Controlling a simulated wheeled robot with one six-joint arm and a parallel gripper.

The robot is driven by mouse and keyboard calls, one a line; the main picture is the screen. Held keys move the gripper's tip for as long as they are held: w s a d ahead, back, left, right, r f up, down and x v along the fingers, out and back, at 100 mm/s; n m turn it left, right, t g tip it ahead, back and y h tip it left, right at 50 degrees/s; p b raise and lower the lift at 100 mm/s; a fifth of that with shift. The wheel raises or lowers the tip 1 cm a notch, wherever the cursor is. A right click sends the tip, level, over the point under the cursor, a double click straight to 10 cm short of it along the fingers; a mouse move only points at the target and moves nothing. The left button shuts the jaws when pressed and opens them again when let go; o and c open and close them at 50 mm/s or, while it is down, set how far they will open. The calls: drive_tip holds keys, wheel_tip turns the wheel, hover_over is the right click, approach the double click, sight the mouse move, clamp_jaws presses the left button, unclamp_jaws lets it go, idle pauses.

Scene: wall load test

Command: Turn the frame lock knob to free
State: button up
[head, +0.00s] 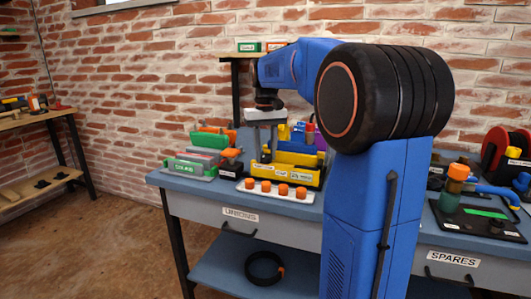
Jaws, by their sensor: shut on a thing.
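My gripper (265,149) hangs down from my blue arm at the back left part of the blue workbench (174,181).
A white tray (254,197) with several orange caps lies in front of the bins. Green and orange boxes (195,168) stand left. A black coil (264,268) lies on the lower shelf.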

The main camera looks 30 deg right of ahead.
sight(266, 155)
drive_tip(key=shift+n, duration=0.9)
drive_tip(key=o, duration=1)
drive_tip(key=shift+o, duration=0.2)
wheel_tip(266, 155, up, 17)
drive_tip(key=shift+r, duration=0.2)
